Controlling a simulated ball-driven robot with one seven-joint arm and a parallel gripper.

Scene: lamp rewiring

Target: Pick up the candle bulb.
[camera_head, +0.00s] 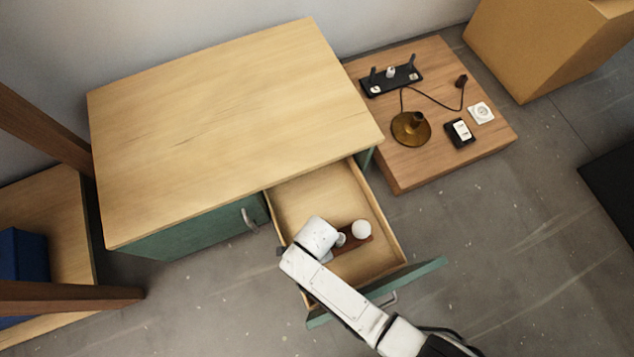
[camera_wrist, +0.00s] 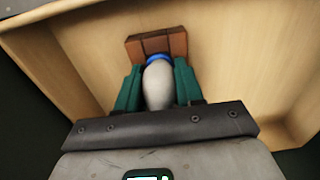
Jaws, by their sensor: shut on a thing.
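The candle bulb (camera_wrist: 158,88) is pale, smooth and elongated, with a blue ring at its far end. In the wrist view it sits between the two green fingers of my gripper (camera_wrist: 158,76), which are shut on its sides. Its blue end is at a brown wooden block (camera_wrist: 172,43); I cannot tell whether it is lifted clear of it. In the head view, my white wrist is over the open drawer and hides the fingers; a small pale bulb part (camera_head: 341,240) shows beside it.
A round white bulb (camera_head: 361,229) sits on the brown block in the open drawer (camera_head: 303,194). The drawer walls stand close around my gripper. The wooden desk top (camera_head: 230,120) is clear. A low platform (camera_head: 400,170) at right holds a brass lamp base (camera_head: 409,130) and small electrical parts.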

